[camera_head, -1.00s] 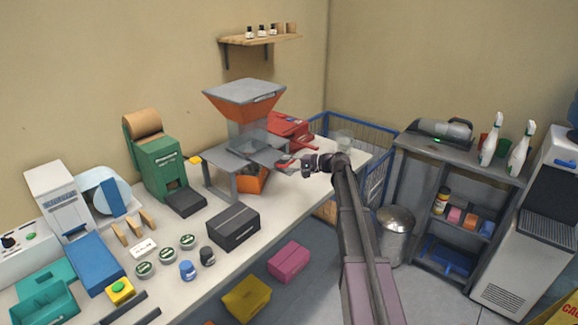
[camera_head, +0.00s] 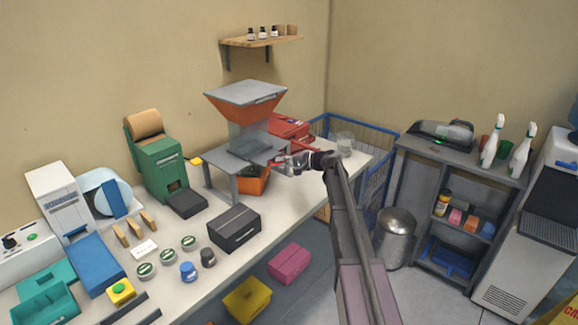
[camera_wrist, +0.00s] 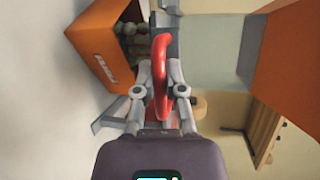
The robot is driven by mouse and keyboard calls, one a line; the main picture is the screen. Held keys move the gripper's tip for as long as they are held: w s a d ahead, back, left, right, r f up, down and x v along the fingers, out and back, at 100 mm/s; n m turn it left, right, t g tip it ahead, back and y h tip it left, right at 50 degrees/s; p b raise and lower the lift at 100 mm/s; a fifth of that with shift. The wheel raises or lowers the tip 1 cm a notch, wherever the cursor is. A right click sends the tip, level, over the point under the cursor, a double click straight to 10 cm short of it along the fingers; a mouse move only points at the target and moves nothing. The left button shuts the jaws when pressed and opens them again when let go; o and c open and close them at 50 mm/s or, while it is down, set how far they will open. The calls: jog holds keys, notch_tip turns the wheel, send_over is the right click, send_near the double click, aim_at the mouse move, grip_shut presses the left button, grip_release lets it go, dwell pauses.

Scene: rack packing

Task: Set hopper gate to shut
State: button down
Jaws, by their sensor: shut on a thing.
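The hopper (camera_head: 246,98) stands on a grey metal stand (camera_head: 222,162) on the table, with an orange funnel under a grey lid and a clear section below. A red gate handle (camera_wrist: 161,75) shows in the wrist view as an upright loop between my fingers. My gripper (camera_head: 282,164) is shut on this handle at the right side of the stand; the wrist view shows the fingers (camera_wrist: 160,92) on both sides of it. An orange bin (camera_head: 252,182) sits under the stand and also shows in the wrist view (camera_wrist: 97,45), with dark round pieces inside.
A red machine (camera_head: 290,128) stands just behind the gripper. A black box (camera_head: 234,227) lies in front of the stand, and a green dispenser (camera_head: 157,165) is to its left. A blue wire basket (camera_head: 375,145) is to the right.

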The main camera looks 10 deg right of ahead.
aim_at(256, 156)
jog(key=w+a, duration=0.1)
jog(key=w, duration=0.1)
jog(key=w+a, duration=0.3)
jog(key=shift+w, duration=0.3)
jog(key=c, duration=0.7)
grip_release()
jog(key=shift+a, duration=0.1)
jog(key=shift+s, duration=0.1)
jog(key=s+a+f+p+v, duration=0.1)
jog(key=s+v, duration=0.1)
jog(key=v, duration=1)
jog(key=s+a+f+p+v, duration=0.1)
jog(key=s+p+v, duration=0.1)
jog(key=v, duration=0.9)
jog(key=s+a+f+n+g+h+b, duration=0.1)
jog(key=s+a+f+n+g+h, duration=0.2)
jog(key=s+a+f, duration=0.9)
jog(key=shift+s+a+n+g+h, duration=0.4)
jog(key=shift+s+a+g+h, duration=0.6)
jog(key=shift+g+h, duration=0.5)
